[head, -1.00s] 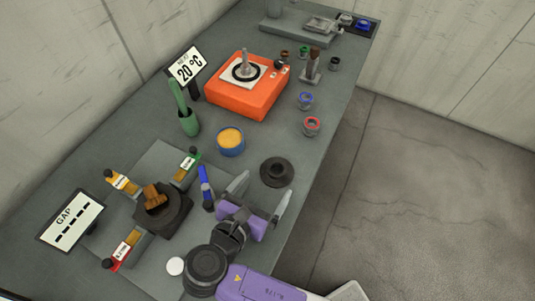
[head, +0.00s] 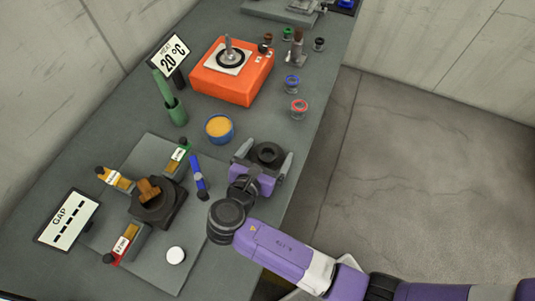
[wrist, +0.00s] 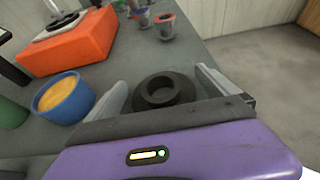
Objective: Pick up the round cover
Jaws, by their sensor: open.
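The round cover, which I take to be the dark ring-shaped disc with a raised collar and a hole (head: 267,153), lies on the grey bench near its right edge. It also shows in the wrist view (wrist: 162,92), ahead of my gripper and between the lines of its two fingers. My gripper (head: 262,160) is purple with grey fingers. It is open and empty, with the fingers spread to either side of the cover. The near part of the cover is hidden by the gripper body. I cannot tell whether a finger touches it.
A blue bowl with orange contents (head: 219,129) stands left of the cover. A blue-handled tool (head: 199,178) lies near my gripper. The dark jack block (head: 160,205) sits on a plate among coloured tabs. An orange heater (head: 231,75) and small coloured cups (head: 292,84) stand farther back.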

